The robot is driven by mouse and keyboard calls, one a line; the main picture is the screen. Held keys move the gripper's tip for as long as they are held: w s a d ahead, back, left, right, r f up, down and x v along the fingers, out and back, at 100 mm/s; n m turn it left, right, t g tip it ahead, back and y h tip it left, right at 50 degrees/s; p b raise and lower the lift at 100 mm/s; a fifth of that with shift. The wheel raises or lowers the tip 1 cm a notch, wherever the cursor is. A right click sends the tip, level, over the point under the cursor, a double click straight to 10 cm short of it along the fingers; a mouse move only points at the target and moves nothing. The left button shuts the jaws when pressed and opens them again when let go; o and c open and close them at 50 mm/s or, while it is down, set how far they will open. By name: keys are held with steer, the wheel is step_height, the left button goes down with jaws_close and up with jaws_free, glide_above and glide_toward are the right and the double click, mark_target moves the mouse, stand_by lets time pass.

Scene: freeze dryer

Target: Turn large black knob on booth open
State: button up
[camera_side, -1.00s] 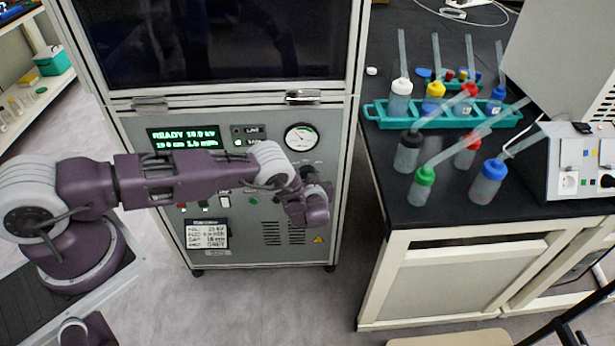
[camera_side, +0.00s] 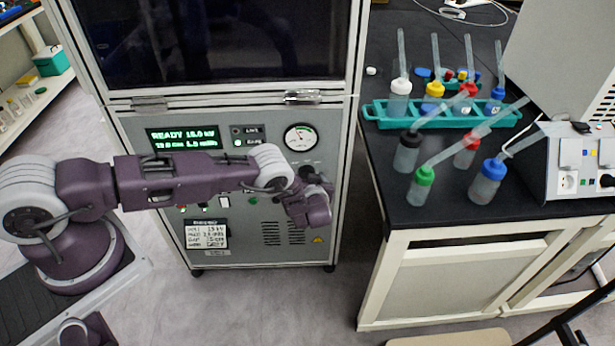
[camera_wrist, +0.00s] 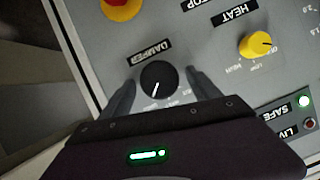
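The large black knob (camera_wrist: 160,82) shows in the wrist view on the grey booth panel, below a DAMPER label (camera_wrist: 149,53). It is round with a white pointer line. My gripper (camera_wrist: 160,80) is open, with one dark finger on each side of the knob and a visible gap on both sides. I see no finger touching it. In the side view my gripper (camera_side: 312,212) is at the right part of the booth front (camera_side: 220,255), below the round gauge. The arm and wrist largely hide the knob area there.
A yellow HEAT knob (camera_wrist: 257,45) and a red button (camera_wrist: 122,6) sit near the black knob. The SAFE lamp (camera_wrist: 305,101) is lit green. A black bench (camera_side: 440,215) with several bottles stands right of the booth. The floor before the booth is clear.

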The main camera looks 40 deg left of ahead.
steer(key=v, duration=0.7)
